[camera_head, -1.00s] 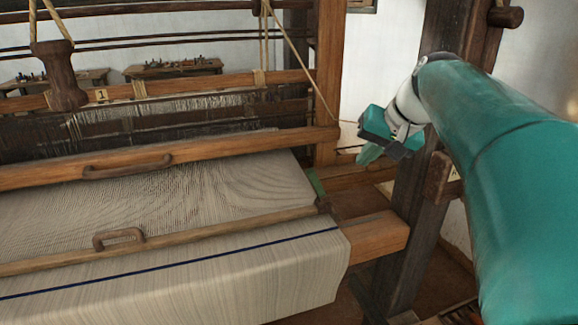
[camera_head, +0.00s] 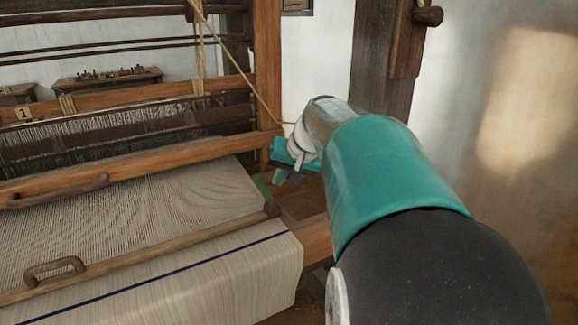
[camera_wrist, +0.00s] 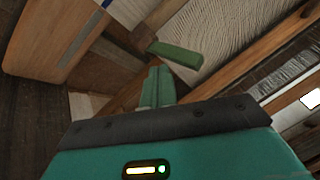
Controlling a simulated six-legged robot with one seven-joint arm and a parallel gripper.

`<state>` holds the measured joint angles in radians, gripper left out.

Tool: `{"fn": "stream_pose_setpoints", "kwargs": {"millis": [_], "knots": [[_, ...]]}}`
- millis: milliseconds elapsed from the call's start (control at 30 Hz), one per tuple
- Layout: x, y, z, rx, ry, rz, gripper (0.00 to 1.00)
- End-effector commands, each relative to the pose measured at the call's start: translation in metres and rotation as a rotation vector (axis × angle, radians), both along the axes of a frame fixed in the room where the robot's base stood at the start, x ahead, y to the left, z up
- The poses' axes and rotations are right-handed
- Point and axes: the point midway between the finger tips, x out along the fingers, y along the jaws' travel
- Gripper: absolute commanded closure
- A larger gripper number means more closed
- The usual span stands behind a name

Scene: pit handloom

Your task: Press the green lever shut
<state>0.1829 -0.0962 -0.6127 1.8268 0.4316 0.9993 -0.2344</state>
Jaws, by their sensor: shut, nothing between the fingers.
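The green lever (camera_head: 263,187) shows as a narrow strip at the right edge of the cloth, by the end of the wooden front bar. In the wrist view the green lever (camera_wrist: 178,54) is a short bar sticking out from a dark wooden piece, over the edge of the woven cloth. My gripper (camera_head: 281,178) is just to the right of the lever in the head view. In the wrist view my gripper (camera_wrist: 158,70) has its green fingers together and empty, their tips close to the lever. I cannot tell whether they touch it.
The cloth (camera_head: 250,270) lies over the front beam (camera_head: 316,238), whose end is right of the cloth. The wooden batten (camera_head: 150,166) crosses behind. A dark post (camera_head: 378,95) stands behind my arm. A cord runs down near my wrist. The wall at right is clear.

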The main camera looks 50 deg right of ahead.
Motion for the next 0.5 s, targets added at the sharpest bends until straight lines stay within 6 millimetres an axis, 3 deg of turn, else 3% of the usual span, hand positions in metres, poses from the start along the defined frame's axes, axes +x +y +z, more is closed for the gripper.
{"fn": "stream_pose_setpoints", "kwargs": {"millis": [200, 500], "knots": [[0.016, 0.011, -0.007, 0.0, 0.0, 0.0, 1.0], [0.017, 0.011, -0.007, 0.0, 0.0, 0.0, 1.0]]}}
